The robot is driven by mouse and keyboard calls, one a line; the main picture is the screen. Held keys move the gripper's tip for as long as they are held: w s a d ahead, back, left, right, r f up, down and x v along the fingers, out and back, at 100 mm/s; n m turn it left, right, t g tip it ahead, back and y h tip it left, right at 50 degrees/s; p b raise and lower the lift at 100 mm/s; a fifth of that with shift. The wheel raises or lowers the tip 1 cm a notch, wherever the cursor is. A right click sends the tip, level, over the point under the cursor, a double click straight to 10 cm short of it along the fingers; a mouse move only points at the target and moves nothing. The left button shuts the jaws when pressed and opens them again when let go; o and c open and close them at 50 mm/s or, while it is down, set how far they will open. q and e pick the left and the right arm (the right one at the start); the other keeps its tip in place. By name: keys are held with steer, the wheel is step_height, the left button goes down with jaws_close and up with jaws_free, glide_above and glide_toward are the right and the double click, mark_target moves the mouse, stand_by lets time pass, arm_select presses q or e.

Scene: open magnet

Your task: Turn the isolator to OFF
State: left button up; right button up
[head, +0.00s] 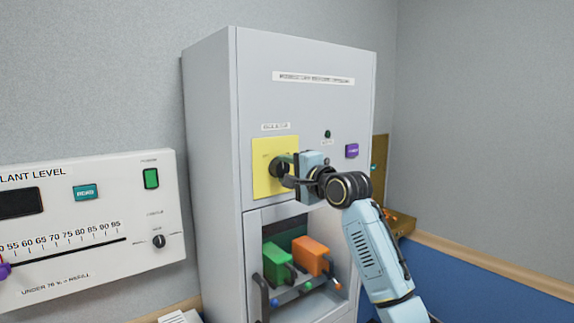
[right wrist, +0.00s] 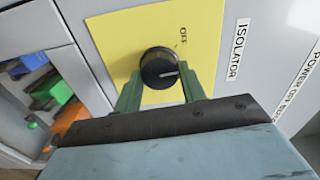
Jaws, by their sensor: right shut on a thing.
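The isolator is a round black knob (right wrist: 158,66) on a yellow plate (right wrist: 112,32) on the front of the grey cabinet. In the right wrist view the knob's pale mark points to the right, and the word OFF stands on the plate above and right of it. My right gripper (right wrist: 160,80) has its green fingers on either side of the knob, shut on it. In the head view the gripper (head: 290,168) partly hides the knob (head: 278,168) and the plate (head: 268,185).
Below the plate an open bay holds a green block (head: 277,262) and an orange block (head: 311,254), with a dark handle (head: 262,295) at its left. A purple button (head: 351,150) is right of the knob. A white level panel (head: 90,225) is at left.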

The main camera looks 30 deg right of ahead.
steer(key=n+p, duration=0.1)
steer(key=n, duration=0.3)
steer(key=shift+n, duration=0.3)
steer(key=shift+n+p, duration=0.35)
steer(key=shift+n, duration=1.65)
steer(key=o, duration=1)
steer(key=shift+c, duration=0.2)
steer(key=shift+s, duration=0.5)
steer(key=s+d+b, duration=0.1)
steer(key=s+b, duration=0.3)
steer(key=s, duration=0.8)
steer(key=shift+s, duration=0.2)
